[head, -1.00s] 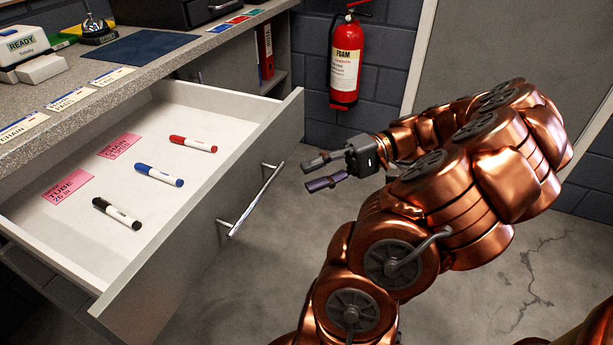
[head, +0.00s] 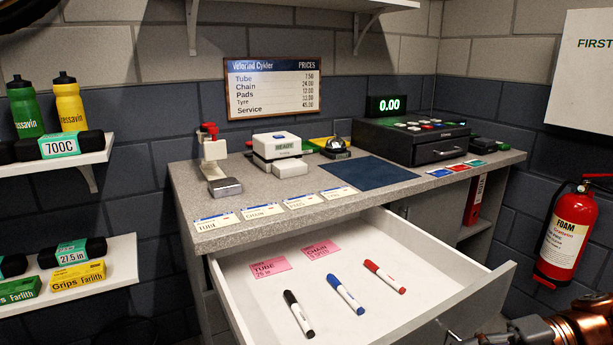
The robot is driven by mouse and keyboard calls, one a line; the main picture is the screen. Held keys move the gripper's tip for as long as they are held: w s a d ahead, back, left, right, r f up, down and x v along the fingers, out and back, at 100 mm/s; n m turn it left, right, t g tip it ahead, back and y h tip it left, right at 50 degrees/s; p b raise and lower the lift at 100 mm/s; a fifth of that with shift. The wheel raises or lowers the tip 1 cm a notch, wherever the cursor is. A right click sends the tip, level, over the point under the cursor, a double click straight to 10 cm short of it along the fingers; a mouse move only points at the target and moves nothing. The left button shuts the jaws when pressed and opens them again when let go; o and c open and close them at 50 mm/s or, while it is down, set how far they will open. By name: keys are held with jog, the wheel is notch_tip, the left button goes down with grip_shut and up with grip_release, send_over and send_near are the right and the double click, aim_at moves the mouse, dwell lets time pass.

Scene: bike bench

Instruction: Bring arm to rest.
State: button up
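My arm (head: 590,325) shows only as a copper piece at the bottom right corner of the head view. A dark part of my gripper (head: 525,332) shows at the bottom edge, just right of the open drawer. Its fingertips are mostly cut off by the frame, so whether it is open or shut does not show. It is apart from the markers in the drawer.
An open drawer (head: 480,296) sticks out below the counter (head: 225,238). Black (head: 299,314), blue (head: 346,294) and red (head: 385,276) markers lie in it with two pink cards. A fire extinguisher (head: 568,238) hangs at right. Shelves (head: 95,160) stand at left.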

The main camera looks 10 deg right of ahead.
jog(key=s+a+r+n+g+h+p, duration=0.25)
jog(key=a+r+h+p, duration=0.25)
jog(key=a+p, duration=0.25)
jog(key=s+a+r+n+g+h+p, duration=0.2)
jog(key=s+a+r+g+h+p, duration=0.15)
jog(key=a+r+p, duration=0.35)
jog(key=s+r+h+p, duration=0.1)
jog(key=p, duration=0.1)
jog(key=s+r+h+p, duration=0.1)
jog(key=h+p, duration=0.1)
jog(key=s+r+n+h+p, duration=0.1)
jog(key=s+h+p, duration=0.1)
jog(key=shift+t+h, duration=0.25)
jog(key=shift+t, duration=0.15)
